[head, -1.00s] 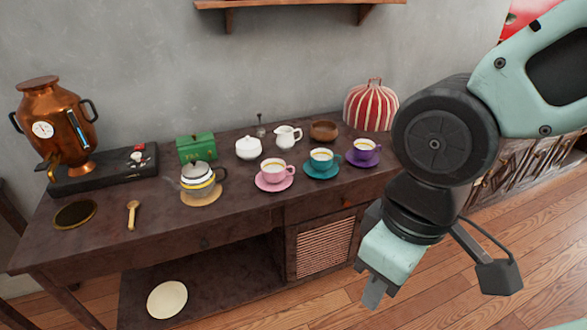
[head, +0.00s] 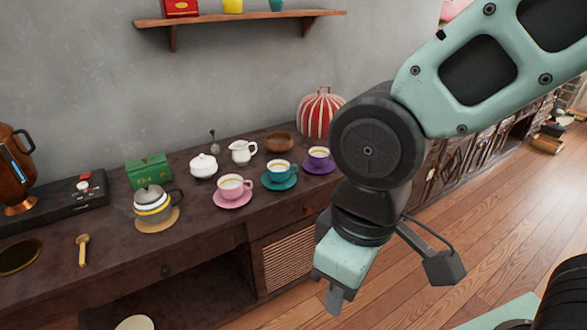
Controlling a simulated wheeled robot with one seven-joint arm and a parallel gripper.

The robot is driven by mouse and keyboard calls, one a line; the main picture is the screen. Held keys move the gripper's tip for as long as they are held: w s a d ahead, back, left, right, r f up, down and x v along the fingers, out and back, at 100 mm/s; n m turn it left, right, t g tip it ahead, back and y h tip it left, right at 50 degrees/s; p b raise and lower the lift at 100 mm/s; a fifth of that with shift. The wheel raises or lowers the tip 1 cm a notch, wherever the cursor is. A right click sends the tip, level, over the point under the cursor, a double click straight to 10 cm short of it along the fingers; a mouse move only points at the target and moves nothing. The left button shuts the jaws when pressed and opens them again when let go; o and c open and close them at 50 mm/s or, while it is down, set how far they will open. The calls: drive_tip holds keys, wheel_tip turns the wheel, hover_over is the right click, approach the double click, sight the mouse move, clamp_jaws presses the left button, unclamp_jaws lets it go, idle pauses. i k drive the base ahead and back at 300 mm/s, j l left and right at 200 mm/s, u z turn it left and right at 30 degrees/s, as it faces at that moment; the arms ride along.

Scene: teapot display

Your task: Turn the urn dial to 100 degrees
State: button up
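The copper urn (head: 14,175) stands at the far left of the table and is cut off by the picture's left edge. Its black base (head: 60,213) reaches to the right along the wall. A small white knob (head: 84,185) with a red piece beside it sits on the base; its marks are too small to read. The urn's round white gauge is out of view. My gripper (head: 335,300) hangs in front of the table, far to the right of the urn and base, pointing down. It touches nothing visible. Its finger gap cannot be made out.
Wooden floor (head: 450,220) is free at the right.

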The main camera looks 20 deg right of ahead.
sight(83, 186)
drive_tip(key=u, duration=1.3)
